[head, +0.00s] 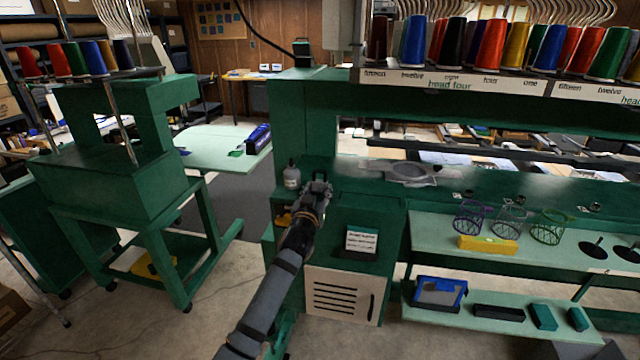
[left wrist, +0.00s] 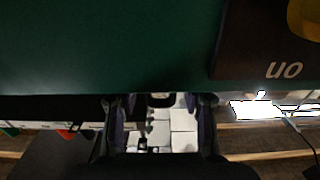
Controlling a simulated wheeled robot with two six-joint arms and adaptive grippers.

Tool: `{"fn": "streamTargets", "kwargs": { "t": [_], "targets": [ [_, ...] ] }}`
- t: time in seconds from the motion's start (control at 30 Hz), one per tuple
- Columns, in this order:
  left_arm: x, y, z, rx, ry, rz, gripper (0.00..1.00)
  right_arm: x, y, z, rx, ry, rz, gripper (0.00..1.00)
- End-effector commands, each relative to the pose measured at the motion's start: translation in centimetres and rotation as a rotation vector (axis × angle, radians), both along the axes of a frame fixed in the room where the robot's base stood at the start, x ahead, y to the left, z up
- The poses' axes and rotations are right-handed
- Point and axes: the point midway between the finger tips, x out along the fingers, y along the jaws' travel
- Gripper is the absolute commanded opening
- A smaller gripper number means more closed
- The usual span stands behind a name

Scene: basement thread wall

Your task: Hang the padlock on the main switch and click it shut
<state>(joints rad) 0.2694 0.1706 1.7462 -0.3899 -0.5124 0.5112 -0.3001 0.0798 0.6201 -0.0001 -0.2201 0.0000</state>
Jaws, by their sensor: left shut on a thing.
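My left gripper (head: 318,188) reaches up to the front of the green machine's cabinet, beside a dark bottle. In the left wrist view its two fingers (left wrist: 160,113) stand apart with a small dark and grey piece (left wrist: 160,99) between their tips, which I take for the held padlock; its shackle cannot be made out. A dark plate (left wrist: 240,60) with "on" upside down and a yellow part (left wrist: 306,18) show at the top right there, seemingly the main switch. In the head view the switch cannot be made out clearly. My right gripper is not in view.
The dark bottle (head: 292,175) stands just left of my gripper on the machine's ledge. A white label (head: 361,240) and a vented panel (head: 340,295) are on the cabinet below. Thread cones (head: 490,45) line the top. Shelves with hoops (head: 548,228) lie to the right.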

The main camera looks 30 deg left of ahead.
Motion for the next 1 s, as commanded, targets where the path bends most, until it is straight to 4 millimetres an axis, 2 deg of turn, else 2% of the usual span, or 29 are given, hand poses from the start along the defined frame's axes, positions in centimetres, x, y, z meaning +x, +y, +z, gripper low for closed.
{"fn": "streamTargets", "kwargs": {
  "t": [0.17, 0.63, 1.0],
  "targets": [
    [0.0, 0.0, 0.7, 0.000, -0.001, 0.000, 0.11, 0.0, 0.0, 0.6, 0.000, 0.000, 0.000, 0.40],
    [0.0, 0.0, 5.0, 0.001, -0.001, 0.000, 0.11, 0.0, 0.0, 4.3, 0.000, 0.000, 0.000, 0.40],
    [0.0, 0.0, 5.0, 0.000, -0.001, 0.000, 0.11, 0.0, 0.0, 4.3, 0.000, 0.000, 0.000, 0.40]
  ]
}}
